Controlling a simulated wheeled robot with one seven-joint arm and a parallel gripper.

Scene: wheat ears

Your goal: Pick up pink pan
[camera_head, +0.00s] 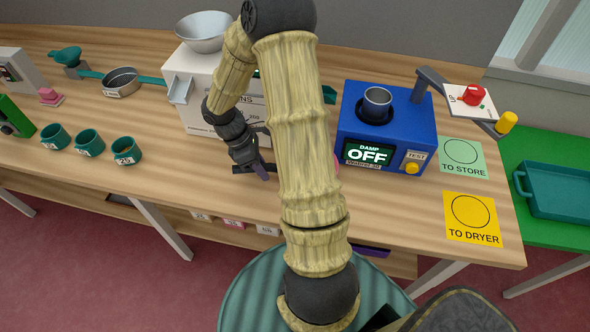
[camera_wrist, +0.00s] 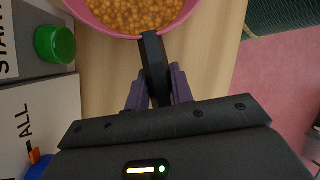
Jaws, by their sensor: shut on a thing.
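The pink pan (camera_wrist: 182,14) shows at the top of the wrist view, cut off by the frame edge. It is full of small orange-brown grains (camera_wrist: 135,14). Its black handle (camera_wrist: 155,62) points down between the purple fingers of my gripper (camera_wrist: 157,85), which is shut on it. In the head view my gripper (camera_head: 260,172) is low over the table in front of the white machine. There the pan is almost wholly hidden behind my arm; only a sliver of pink (camera_head: 337,167) shows at the arm's right edge. I cannot tell whether the pan touches the table.
The blue damp tester (camera_head: 387,130) stands right of my arm, with a metal cup (camera_head: 377,101) on top. The white machine (camera_head: 196,71) stands behind my gripper. Several green cups (camera_head: 89,142) line the left. Yellow (camera_head: 472,217) and green (camera_head: 461,157) mats lie at right.

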